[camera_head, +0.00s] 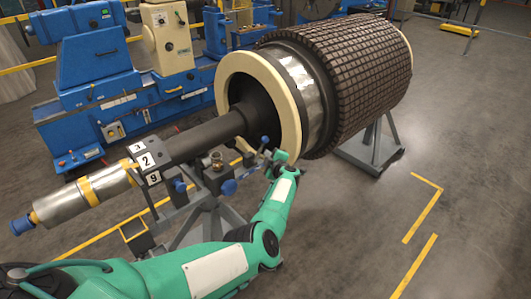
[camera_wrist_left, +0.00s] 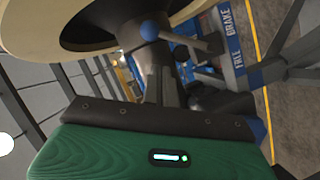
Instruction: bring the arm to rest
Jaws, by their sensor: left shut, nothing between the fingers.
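My left green arm (camera_head: 218,271) comes in from the lower left of the head view and reaches up to the front stand. Its gripper (camera_head: 268,155) is shut and empty, beside the stand's right side and just in front of the rotor's cream ring (camera_head: 232,72). In the left wrist view the green gripper body (camera_wrist_left: 150,150) fills the bottom. Beyond it are a lever with a blue ball knob (camera_wrist_left: 149,30) and a blue plate marked FREE and BRAKE (camera_wrist_left: 231,42). My right gripper is not in view.
The large dark rotor (camera_head: 345,70) lies on a front stand (camera_head: 210,205) and a rear grey stand (camera_head: 373,150). Its shaft (camera_head: 210,130) points to the lower left. A blue machine (camera_head: 95,65) stands behind. The floor at right is open, with yellow lines.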

